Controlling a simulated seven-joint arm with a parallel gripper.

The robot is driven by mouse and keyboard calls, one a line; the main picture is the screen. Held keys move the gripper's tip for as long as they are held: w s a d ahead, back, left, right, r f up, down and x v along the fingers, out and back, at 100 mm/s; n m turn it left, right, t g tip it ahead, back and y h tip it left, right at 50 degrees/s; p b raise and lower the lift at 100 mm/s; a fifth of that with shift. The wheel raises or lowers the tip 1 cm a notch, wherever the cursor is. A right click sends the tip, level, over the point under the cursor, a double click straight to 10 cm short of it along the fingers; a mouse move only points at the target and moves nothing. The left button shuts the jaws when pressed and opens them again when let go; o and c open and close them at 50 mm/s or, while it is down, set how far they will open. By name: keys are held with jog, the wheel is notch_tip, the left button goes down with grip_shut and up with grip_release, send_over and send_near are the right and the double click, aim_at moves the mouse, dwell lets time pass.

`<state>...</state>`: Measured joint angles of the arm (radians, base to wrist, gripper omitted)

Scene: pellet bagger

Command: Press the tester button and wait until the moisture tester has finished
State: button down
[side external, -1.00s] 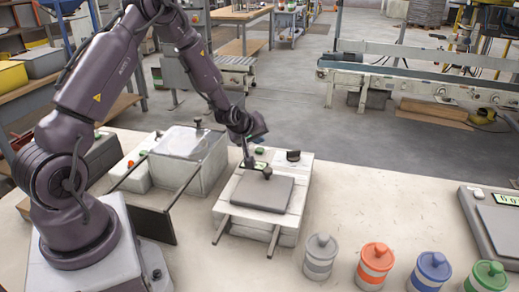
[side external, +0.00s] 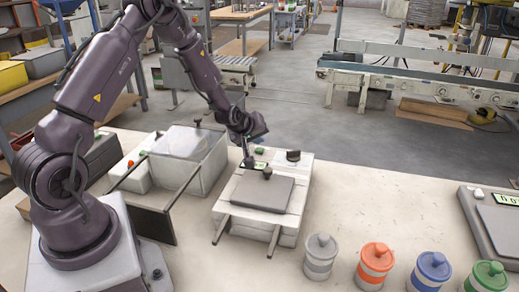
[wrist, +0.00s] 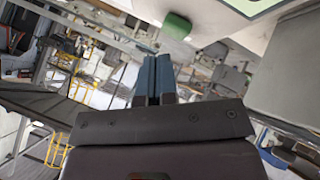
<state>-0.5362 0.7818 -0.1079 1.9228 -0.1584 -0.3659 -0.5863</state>
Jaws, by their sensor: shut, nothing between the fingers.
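The moisture tester, taken to be the white box (side external: 232,218) with a grey lid (side external: 262,193), stands in the middle of the bench. The lid lies down flat, with a dark knob at its back edge. A small display (side external: 261,166) and a green button (side external: 259,152) sit behind the lid. My gripper (side external: 248,163) points down beside the display, close to the green button. In the wrist view my blue fingers (wrist: 153,62) are together and empty. The green button (wrist: 177,26) shows just beyond the fingertips, apart from them in the picture. The display's reading is not legible.
A white box with a clear cover (side external: 190,143) and an orange button stands left of the tester. Lidded jars, grey (side external: 320,257), orange (side external: 375,264), blue (side external: 433,270) and green (side external: 487,278), line the front right. A grey device (side external: 490,225) with a display stands at far right.

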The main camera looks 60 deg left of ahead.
aim_at(257, 149)
jog(key=shift+f, duration=0.1)
jog(key=shift+f, duration=0.35)
jog(key=shift+f, duration=0.5)
dwell(0.8)
jog(key=shift+r, duration=0.9)
jog(key=shift+r, duration=0.1)
jog(key=shift+r, duration=2.45)
jog(key=shift+f, duration=0.1)
